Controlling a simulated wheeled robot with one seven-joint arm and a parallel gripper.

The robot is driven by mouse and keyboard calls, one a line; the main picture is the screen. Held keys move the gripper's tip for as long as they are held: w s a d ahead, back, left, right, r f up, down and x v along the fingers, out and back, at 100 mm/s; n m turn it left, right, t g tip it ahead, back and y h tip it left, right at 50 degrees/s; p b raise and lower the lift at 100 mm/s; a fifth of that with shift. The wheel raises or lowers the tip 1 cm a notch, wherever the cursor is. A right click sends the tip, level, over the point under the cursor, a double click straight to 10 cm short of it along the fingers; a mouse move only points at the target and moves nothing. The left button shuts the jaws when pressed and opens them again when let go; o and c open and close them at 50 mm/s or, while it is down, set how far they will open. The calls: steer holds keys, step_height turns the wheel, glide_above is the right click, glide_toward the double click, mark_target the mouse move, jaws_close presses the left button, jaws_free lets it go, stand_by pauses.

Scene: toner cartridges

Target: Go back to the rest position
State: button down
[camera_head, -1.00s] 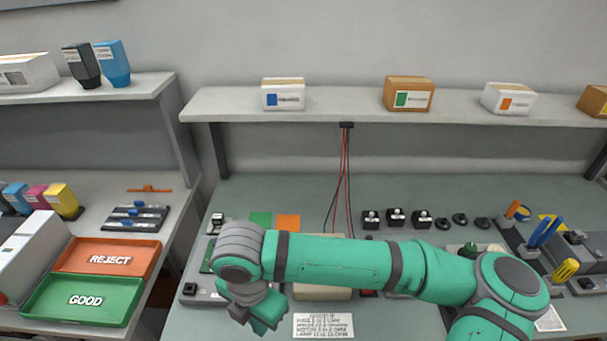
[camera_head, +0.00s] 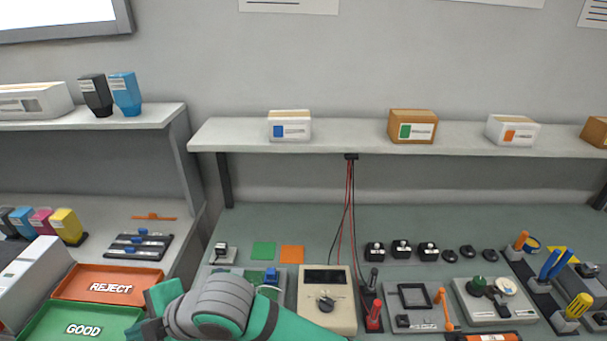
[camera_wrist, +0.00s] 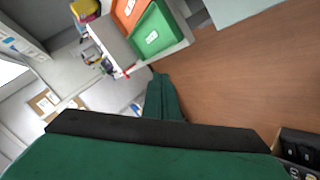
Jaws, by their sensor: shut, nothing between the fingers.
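My gripper (camera_head: 153,312) is low in the head view, at the right edge of the trays, with my teal forearm and grey wrist running off the bottom edge. It is only partly in view there. In the wrist view my green fingers (camera_wrist: 163,97) are together with nothing between them. They point over the brown floor, towards the green tray (camera_wrist: 155,32).
The orange REJECT tray (camera_head: 75,282) and green GOOD tray (camera_head: 40,325) lie left of my gripper. A beige meter (camera_head: 340,315) and several tools and devices stand on the bench to the right. Boxes line the shelf (camera_head: 350,137) above.

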steer(key=w+a+r+m+t+y, duration=0.2)
steer(key=w+r+m+t+y, duration=0.45)
steer(key=r+m, duration=0.35)
steer(key=s+d+f+m+t+h, duration=0.2)
steer(key=d+f+m+t+h, duration=0.9)
steer(key=d+f+m, duration=0.6)
steer(key=s+d+f+g+h, duration=0.1)
steer(key=s+d+f, duration=0.3)
steer(key=s, duration=0.4)
steer(key=s+d+f+g+h, duration=0.1)
steer(key=s+d+f+h, duration=0.2)
steer(key=s+d, duration=0.4)
steer(key=s+d+f+g+h, duration=0.1)
steer(key=s+d+f, duration=0.4)
steer(key=s, duration=0.5)
steer(key=shift+s+d+f+h, duration=0.25)
steer(key=shift+s+f+h, duration=0.1)
steer(key=shift+f+h, duration=0.1)
